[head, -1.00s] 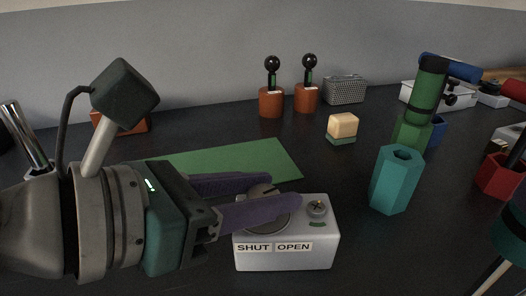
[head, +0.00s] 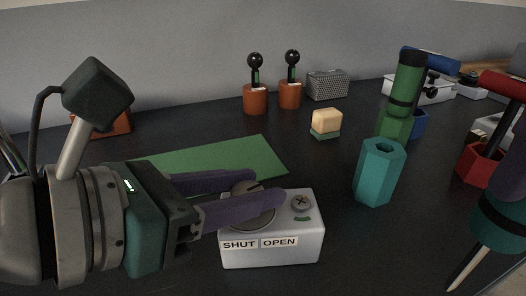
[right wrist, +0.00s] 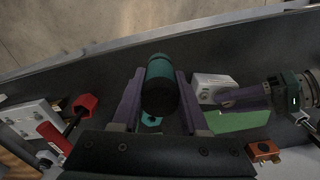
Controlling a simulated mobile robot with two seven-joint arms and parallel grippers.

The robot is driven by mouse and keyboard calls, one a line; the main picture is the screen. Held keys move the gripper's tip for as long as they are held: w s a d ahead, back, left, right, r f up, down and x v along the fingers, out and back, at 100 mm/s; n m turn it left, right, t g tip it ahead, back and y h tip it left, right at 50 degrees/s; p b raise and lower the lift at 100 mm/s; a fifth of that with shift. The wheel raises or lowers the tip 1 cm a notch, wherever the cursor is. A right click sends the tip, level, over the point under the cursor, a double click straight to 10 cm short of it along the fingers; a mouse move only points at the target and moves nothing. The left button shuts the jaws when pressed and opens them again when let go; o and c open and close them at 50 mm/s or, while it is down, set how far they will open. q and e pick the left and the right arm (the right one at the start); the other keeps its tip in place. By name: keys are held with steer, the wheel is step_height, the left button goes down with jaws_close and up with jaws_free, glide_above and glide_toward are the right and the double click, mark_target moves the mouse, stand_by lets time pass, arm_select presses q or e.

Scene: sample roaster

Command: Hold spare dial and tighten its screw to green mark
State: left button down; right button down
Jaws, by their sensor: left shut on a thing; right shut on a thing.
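The spare dial is a pale grey box (head: 272,250) with SHUT and OPEN labels and a round dial (head: 250,212) on top. My left gripper (head: 268,188) is shut on the dial, a purple finger on either side. A slotted screw (head: 301,202) sits at the box's top right, with a green mark (head: 303,218) in front of it. My right gripper (right wrist: 160,76) is shut on a teal screwdriver handle (right wrist: 161,72). In the head view the screwdriver (head: 497,222) is at the right edge, tilted, its metal tip down left, apart from the box.
An empty teal hexagonal holder (head: 379,175) stands right of the box. Behind it are a green holder (head: 394,126) with a green-handled tool and a red holder (head: 474,165). A green mat (head: 215,158) lies behind the left gripper. Dark table is clear between box and screwdriver.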

steer(key=w+a+r+n, duration=0.6)
steer(key=w+a, duration=0.3)
steer(key=a, duration=0.2)
steer(key=shift+w+a+r+n, duration=0.15)
steer(key=shift+a+r+n, duration=0.1)
steer(key=shift+r+n, duration=0.2)
step_height(320, 180, down, 2)
steer(key=shift+f, duration=0.2)
